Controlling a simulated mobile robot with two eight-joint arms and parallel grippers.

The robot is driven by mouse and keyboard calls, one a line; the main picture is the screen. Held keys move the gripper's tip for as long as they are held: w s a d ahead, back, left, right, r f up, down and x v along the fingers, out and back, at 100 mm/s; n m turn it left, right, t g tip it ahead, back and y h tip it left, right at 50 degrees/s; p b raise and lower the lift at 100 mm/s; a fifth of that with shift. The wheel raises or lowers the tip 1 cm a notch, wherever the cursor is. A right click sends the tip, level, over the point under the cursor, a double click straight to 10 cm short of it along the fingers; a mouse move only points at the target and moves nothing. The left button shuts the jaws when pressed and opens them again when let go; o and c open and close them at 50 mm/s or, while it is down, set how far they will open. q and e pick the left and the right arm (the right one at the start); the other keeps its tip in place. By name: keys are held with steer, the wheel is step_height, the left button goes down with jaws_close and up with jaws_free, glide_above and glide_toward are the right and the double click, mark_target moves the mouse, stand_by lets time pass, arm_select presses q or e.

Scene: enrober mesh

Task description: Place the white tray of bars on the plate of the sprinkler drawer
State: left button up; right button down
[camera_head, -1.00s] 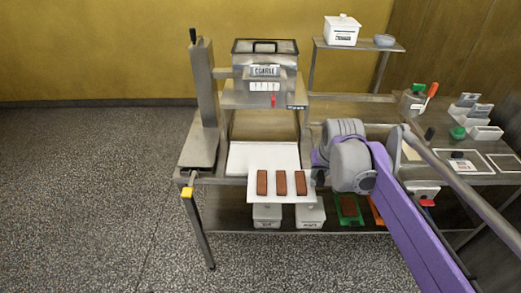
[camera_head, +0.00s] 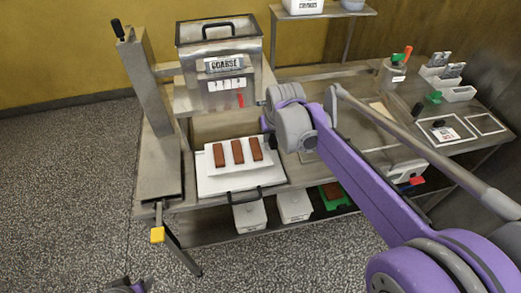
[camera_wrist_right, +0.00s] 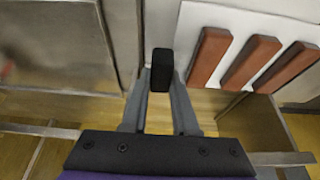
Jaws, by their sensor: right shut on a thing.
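The white tray (camera_head: 213,163) carries three brown bars in a row. In the head view it appears over the rear part of the white plate (camera_head: 215,185) of the sprinkler drawer, which has a black front handle (camera_head: 257,192). I cannot tell whether the tray touches the plate. My right gripper (camera_head: 267,128) is at the tray's right side, its fingertips largely hidden by my arm. The wrist view shows its fingers (camera_wrist_right: 161,85) shut on a black tab beside the white tray (camera_wrist_right: 213,17). A purple and dark part of my left arm shows at the bottom edge; its jaws are not discernible.
The steel hopper marked COARSE (camera_head: 222,90) stands behind the drawer. A steel post (camera_head: 150,90) rises at left. White bins (camera_head: 250,217) and a green tray (camera_head: 333,198) sit on the lower shelf. White holders (camera_head: 458,94) stand on the right counter.

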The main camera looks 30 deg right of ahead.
steer(key=shift+f, duration=2.85)
steer(key=shift+f+b, duration=0.15)
steer(key=shift+b, duration=0.15)
steer(key=c, duration=0.7)
jaws_free()
